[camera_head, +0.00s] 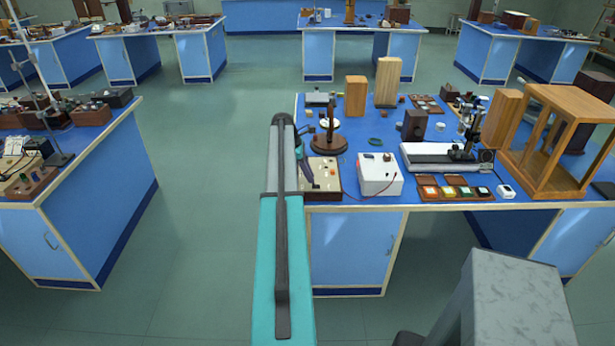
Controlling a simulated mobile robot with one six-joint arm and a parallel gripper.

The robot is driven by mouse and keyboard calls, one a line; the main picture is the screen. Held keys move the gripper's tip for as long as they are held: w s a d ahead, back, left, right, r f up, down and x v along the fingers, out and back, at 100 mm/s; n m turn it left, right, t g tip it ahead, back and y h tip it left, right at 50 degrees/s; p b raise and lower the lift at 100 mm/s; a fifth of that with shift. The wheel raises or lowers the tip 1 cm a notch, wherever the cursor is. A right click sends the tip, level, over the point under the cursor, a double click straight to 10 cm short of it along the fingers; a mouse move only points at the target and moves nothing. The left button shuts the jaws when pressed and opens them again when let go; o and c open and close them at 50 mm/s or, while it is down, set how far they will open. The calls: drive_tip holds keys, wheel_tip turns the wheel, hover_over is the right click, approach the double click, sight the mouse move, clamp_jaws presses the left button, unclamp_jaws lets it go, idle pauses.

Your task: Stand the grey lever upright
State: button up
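A cream panel box (326,172) with small red and orange parts on top sits at the front left corner of the blue bench (420,207). I cannot clearly make out the grey lever; it may be hidden by my gripper or too small to tell. My teal and grey arm reaches up the middle of the picture. My gripper (306,174) is small and dark here, at the left side of the panel box. I cannot tell whether it touches anything or whether its fingers are open.
A brown round-based stand (328,142) is just behind the panel box. A white box (379,175) with red terminals is to its right. A white-based instrument (432,158) and a wooden frame (546,190) stand farther right. Open floor (205,190) lies left of the bench.

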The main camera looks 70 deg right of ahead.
clamp_jaws()
drive_tip(key=shift+s, duration=0.1)
drive_tip(key=shift+s+d+r+t+y, duration=0.15)
drive_tip(key=shift+s+t+y, duration=0.4)
drive_tip(key=shift+t, duration=0.45)
drive_tip(key=shift+s+d+r+t+y+b, duration=0.1)
drive_tip(key=shift+s+d+t+y+b, duration=0.2)
drive_tip(key=shift+s+t, duration=0.4)
drive_tip(key=shift+s+d+r+t+y+b, duration=0.15)
drive_tip(key=shift+s+t+y, duration=0.25)
drive_tip(key=shift+t, duration=0.5)
drive_tip(key=shift+f, duration=0.1)
drive_tip(key=o, duration=0.6)
unclamp_jaws()
drive_tip(key=shift+o, duration=0.2)
